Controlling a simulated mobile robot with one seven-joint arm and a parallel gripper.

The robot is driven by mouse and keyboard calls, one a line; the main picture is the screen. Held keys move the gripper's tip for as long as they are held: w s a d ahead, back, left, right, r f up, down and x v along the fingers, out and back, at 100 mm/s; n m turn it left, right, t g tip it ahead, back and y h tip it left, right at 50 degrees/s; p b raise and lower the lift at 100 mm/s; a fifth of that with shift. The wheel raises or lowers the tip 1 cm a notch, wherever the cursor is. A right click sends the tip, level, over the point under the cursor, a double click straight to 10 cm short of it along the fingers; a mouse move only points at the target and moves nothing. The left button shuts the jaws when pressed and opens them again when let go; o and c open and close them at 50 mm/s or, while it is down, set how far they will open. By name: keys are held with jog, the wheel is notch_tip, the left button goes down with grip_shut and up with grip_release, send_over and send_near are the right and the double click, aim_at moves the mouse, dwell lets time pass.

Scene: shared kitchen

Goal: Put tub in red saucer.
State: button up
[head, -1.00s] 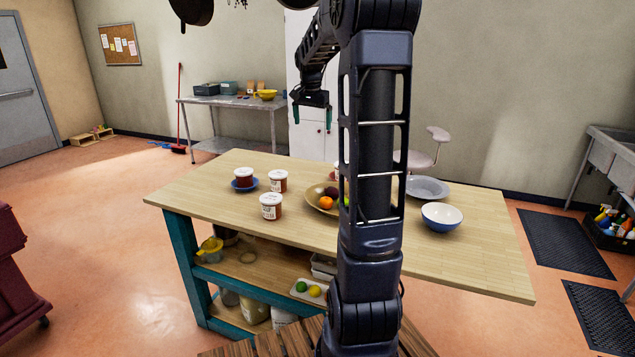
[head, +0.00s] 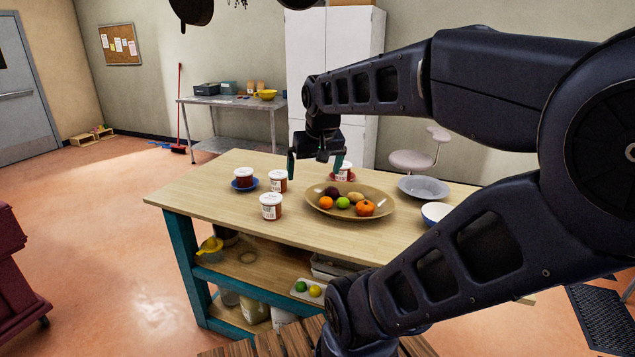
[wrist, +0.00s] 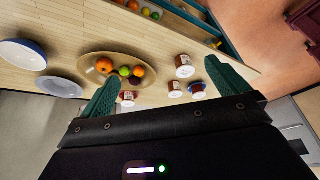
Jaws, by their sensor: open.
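Two white-lidded tubs with red-brown contents stand on the bare table, one nearer (head: 271,208) and one behind it (head: 278,182). Another tub (head: 244,175) sits on a blue saucer (head: 254,187). A further tub (head: 345,169) appears to sit on the red saucer (head: 350,179), partly hidden behind my gripper finger. My gripper (head: 315,172) is open and empty, above the table's far part, near the red saucer in the picture. In the wrist view, the tubs (wrist: 183,66) show beyond and between the spread teal fingers.
A wide tan bowl of fruit (head: 322,210) stands mid-table, right of the tubs. A grey bowl (head: 424,188) and a blue-and-white bowl (head: 432,213) are farther right, the latter partly behind my arm. The table's (head: 205,190) left end is clear.

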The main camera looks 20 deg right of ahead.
jog(key=shift+n, duration=0.5)
jog(key=s, duration=0.1)
jog(key=s+f, duration=0.2)
jog(key=shift+s+a+f, duration=0.1)
jog(key=shift+s+a, duration=0.1)
jog(key=shift+a, duration=0.15)
